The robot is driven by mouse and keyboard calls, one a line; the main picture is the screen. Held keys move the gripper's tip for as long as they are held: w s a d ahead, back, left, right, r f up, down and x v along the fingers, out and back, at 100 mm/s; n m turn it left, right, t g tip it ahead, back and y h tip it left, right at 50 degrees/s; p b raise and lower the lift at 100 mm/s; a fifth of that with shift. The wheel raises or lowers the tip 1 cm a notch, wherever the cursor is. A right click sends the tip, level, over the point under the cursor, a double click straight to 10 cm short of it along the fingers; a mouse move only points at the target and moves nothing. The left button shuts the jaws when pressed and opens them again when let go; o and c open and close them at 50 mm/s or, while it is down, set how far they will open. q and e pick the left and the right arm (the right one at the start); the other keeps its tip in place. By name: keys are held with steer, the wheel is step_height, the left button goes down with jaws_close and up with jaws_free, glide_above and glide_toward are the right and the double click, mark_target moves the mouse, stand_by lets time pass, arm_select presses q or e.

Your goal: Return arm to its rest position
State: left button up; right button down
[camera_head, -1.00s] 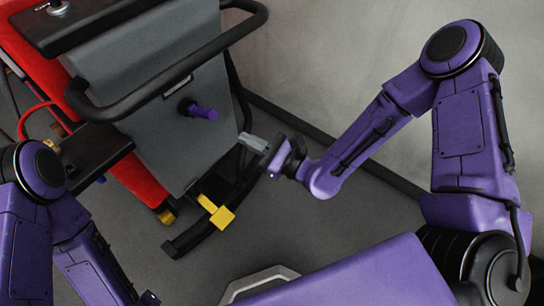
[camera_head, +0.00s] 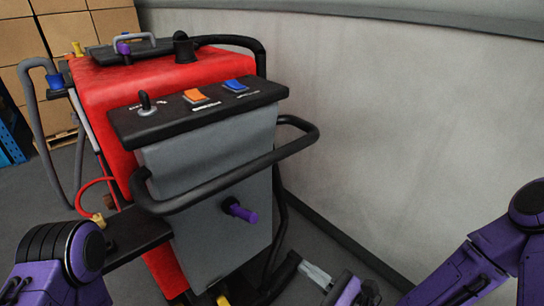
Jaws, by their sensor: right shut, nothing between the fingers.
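My right gripper (camera_head: 316,274) shows at the bottom of the head view, right of the scrubber's lower edge. Its pale fingers are shut with nothing between them. My right arm (camera_head: 465,280) comes in from the lower right, partly cut off by the picture's edge. My left arm (camera_head: 55,265) shows at the lower left; its gripper is out of view. The scrubber machine (camera_head: 215,240) has a grey rear panel and a red body. A purple lever (camera_head: 240,211) sticks out of the grey panel, apart from my right gripper.
A black handlebar (camera_head: 235,172) juts from the scrubber. Its top panel has a joystick (camera_head: 145,103), an orange switch (camera_head: 195,96) and a blue switch (camera_head: 235,86). A pale wall (camera_head: 420,130) stands to the right. Cardboard boxes (camera_head: 70,30) are stacked at the back left.

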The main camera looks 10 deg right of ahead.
steer(key=s+d+f+n+g+h+p, duration=0.1)
steer(key=d+f+n+g+h, duration=0.1)
steer(key=d+f+n+h, duration=0.3)
steer(key=s+d+f+n+g+h+p, duration=0.1)
steer(key=d+f+n+g+h, duration=0.15)
steer(key=f+n, duration=0.4)
steer(key=s+d+f+n+g+h+p, duration=0.2)
steer(key=s+d+f+n+g+h, duration=0.1)
steer(key=s, duration=0.5)
steer(key=s+d+f+n+g+h+p, duration=0.2)
steer(key=s+d+n+h, duration=0.3)
steer(key=s, duration=0.3)
steer(key=shift+s+d+f+g, duration=0.3)
steer(key=shift+d+f+g, duration=0.2)
steer(key=shift+g, duration=0.35)
